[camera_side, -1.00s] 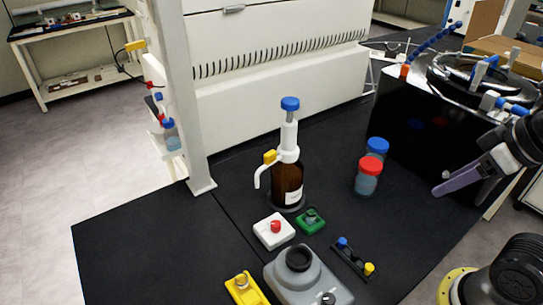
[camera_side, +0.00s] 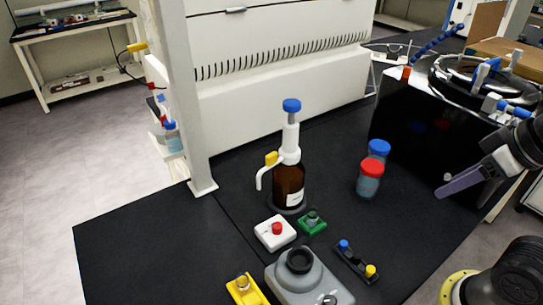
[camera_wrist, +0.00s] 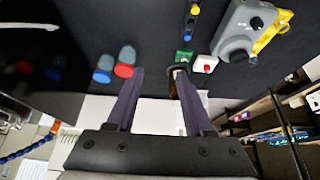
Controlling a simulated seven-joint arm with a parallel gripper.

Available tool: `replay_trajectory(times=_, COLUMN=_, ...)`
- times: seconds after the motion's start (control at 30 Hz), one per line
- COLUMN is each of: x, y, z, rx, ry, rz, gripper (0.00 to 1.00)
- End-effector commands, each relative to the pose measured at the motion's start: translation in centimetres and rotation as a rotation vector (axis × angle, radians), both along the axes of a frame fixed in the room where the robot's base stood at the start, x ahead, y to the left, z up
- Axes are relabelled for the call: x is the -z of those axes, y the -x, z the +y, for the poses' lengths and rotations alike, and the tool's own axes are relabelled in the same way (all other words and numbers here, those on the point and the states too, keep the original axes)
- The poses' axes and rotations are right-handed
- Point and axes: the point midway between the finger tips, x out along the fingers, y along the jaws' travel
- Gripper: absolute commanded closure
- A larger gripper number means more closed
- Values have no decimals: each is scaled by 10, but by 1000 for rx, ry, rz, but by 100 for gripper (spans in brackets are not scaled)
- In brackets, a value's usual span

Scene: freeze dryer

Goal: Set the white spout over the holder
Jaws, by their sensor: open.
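A brown bottle (camera_side: 289,186) with a white pump top and blue cap stands upright on the black bench. Its curved white spout (camera_side: 259,180) points left and down, with bare bench below its tip. A yellow piece sits where the spout joins the pump. Which block is the holder is unclear; a small green holder (camera_side: 312,222) and a white block with a red cap (camera_side: 275,232) stand in front of the bottle. My gripper (camera_side: 446,187) is open and empty at the right, well away from the bottle. The wrist view shows its fingers (camera_wrist: 158,72) apart, the right one partly covering the bottle.
Two jars, blue-capped (camera_side: 379,149) and red-capped (camera_side: 370,180), stand between bottle and gripper. A black rack (camera_side: 356,262), grey device (camera_side: 310,283) and yellow block (camera_side: 246,290) are in front. A black box (camera_side: 425,130) stands behind right. The bench's left side is clear.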

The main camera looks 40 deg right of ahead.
Motion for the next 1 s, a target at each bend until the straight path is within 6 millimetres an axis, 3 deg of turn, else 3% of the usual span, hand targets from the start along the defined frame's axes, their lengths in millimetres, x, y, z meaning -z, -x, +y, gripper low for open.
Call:
replay_trajectory(times=0.17, x=-39, y=-25, z=-1, rx=39, ry=-13, rz=-59, gripper=48)
replay_trajectory(times=0.33, x=-83, y=-80, z=8, rx=30, ry=-22, rz=-74, gripper=48)
replay_trajectory(times=0.53, x=-112, y=-159, z=39, rx=-14, ry=-27, rz=-55, gripper=48)
replay_trajectory(times=0.67, x=-112, y=-210, z=70, rx=-58, ry=-23, rz=-28, gripper=48)
replay_trajectory(times=0.8, x=-97, y=-251, z=106, rx=-112, ry=-12, rz=12, gripper=48)
replay_trajectory(times=1.0, x=-64, y=-274, z=140, rx=-172, ry=10, rz=77, gripper=48)
